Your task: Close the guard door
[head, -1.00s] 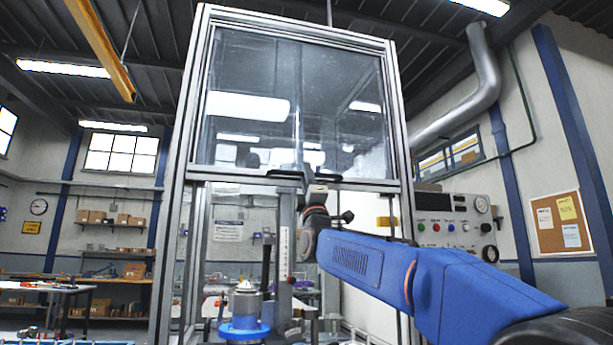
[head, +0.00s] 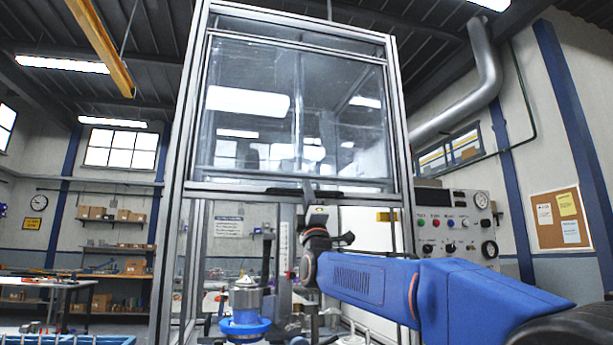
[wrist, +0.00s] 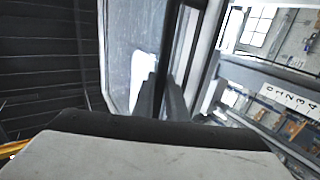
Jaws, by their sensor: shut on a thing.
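The guard door (head: 260,120) is a clear sliding panel in an aluminium frame. It hangs in the upper part of the machine, and the space below its bottom edge is open. A dark handle bar (head: 285,191) runs along that bottom edge. My gripper (head: 308,190) is at the handle, reaching up from below, shut on it. In the wrist view my fingers (wrist: 168,98) close around the dark bar, with the clear panel beside it. The exact finger contact is partly hidden.
Inside the machine below the door stands a metal part on a blue ring (head: 245,325). A control panel (head: 455,222) with buttons and a gauge is at the right. Aluminium posts (head: 170,250) flank the opening. A blue crate (head: 70,340) is at the lower left.

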